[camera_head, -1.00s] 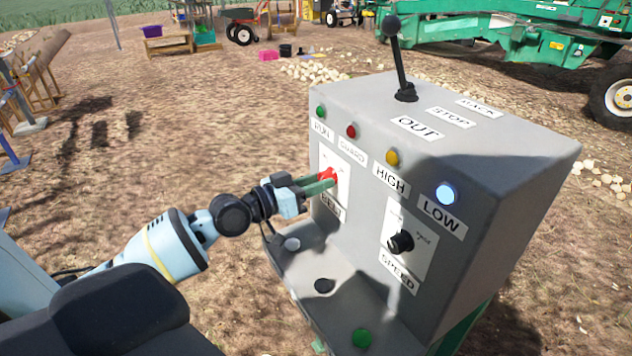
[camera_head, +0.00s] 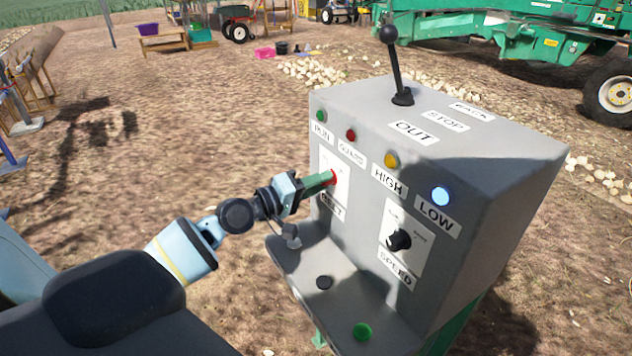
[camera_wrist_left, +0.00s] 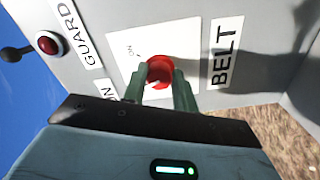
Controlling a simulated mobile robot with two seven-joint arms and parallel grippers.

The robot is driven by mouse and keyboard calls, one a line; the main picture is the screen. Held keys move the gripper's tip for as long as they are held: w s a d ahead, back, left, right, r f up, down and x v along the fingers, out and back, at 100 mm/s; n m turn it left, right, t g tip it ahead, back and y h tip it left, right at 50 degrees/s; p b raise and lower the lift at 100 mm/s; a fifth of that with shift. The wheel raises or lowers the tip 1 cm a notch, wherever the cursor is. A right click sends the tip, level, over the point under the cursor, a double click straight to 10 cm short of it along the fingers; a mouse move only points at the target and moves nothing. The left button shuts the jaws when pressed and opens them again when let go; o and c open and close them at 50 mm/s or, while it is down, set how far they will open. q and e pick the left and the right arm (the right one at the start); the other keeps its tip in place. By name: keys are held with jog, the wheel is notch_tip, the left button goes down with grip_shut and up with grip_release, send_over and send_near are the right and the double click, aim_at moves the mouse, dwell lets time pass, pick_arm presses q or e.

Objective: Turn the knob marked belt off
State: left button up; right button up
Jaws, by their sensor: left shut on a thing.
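The belt knob (camera_head: 333,177) is red and sits on a white plate (camera_head: 341,188) above the label BELT on the grey control box. My left gripper (camera_head: 328,178) is shut on this knob, its green fingers reaching the panel from the left. In the left wrist view the red knob (camera_wrist_left: 160,72) shows between the two fingertips (camera_wrist_left: 161,76). The mark ON can be read on the plate there; any OFF mark and the knob's pointer are hidden or too small to tell. My right gripper is not in view.
The grey control box (camera_head: 480,190) carries a black speed knob (camera_head: 399,240), a lever (camera_head: 394,65) on top and a lit LOW lamp (camera_head: 441,196). Its lower ledge holds a green button (camera_head: 362,332) and a black one (camera_head: 323,283). Open ground lies to the left.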

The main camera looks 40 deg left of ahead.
pick_arm(q)
jog(key=shift+r+n+p, duration=0.1)
jog(key=shift+n+p, duration=0.55)
jog(key=shift+n, duration=1.55)
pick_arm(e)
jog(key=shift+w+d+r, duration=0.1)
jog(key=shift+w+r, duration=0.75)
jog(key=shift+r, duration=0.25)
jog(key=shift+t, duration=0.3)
pick_arm(q)
jog(key=o, duration=1)
jog(key=b+v, duration=0.1)
jog(key=v, duration=0.7)
jog(key=shift+b, duration=0.4)
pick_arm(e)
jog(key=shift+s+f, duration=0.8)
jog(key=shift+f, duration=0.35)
